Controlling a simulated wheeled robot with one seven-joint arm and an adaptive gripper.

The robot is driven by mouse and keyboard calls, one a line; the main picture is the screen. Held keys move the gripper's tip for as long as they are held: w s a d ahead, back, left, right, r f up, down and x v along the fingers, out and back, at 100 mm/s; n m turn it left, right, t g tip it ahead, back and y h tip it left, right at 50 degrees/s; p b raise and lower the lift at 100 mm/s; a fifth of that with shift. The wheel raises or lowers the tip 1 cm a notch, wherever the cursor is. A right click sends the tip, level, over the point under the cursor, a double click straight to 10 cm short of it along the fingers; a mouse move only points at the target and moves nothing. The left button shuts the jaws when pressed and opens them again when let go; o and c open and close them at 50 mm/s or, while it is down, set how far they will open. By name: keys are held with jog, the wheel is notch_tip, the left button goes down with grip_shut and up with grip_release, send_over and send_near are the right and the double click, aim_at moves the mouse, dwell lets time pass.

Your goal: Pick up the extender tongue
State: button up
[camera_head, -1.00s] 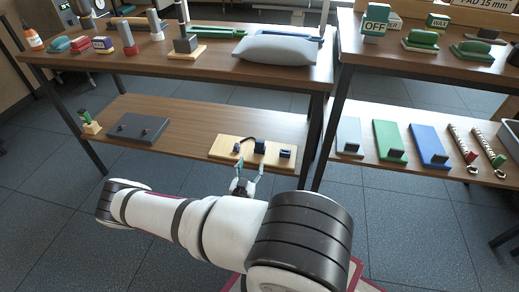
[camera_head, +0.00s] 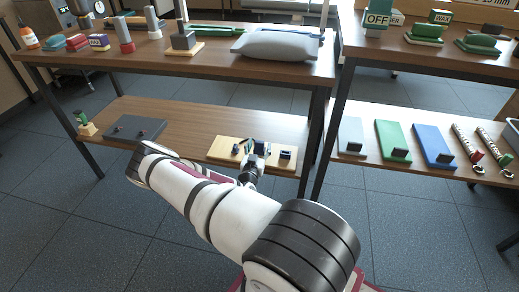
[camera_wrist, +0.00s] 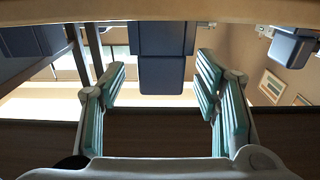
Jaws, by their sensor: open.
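A pale wooden board (camera_head: 219,151) on the lower shelf carries small dark blue parts, including a blue block (camera_head: 286,153) at its right end. In the wrist view a dark blue stepped piece (camera_wrist: 162,70), possibly the extender tongue, extends between the fingertips. My gripper (camera_head: 256,150) is at the board's front middle, over its parts. In the wrist view my gripper (camera_wrist: 162,92) is open, its teal pads on both sides of the blue piece with gaps. My wrist and fingers hide the middle of the board in the head view.
The upper tabletop (camera_head: 215,70) lies above the lower shelf (camera_head: 180,120). A table leg (camera_head: 312,140) stands right of the board. A dark grey plate (camera_head: 136,129) lies left on the shelf. Another dark blue part (camera_wrist: 293,48) shows at right in the wrist view.

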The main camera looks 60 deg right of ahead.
jog(key=shift+w+d, duration=0.35)
jog(key=shift+d, duration=0.3)
jog(key=c, duration=1.1)
jog(key=shift+r, duration=0.15)
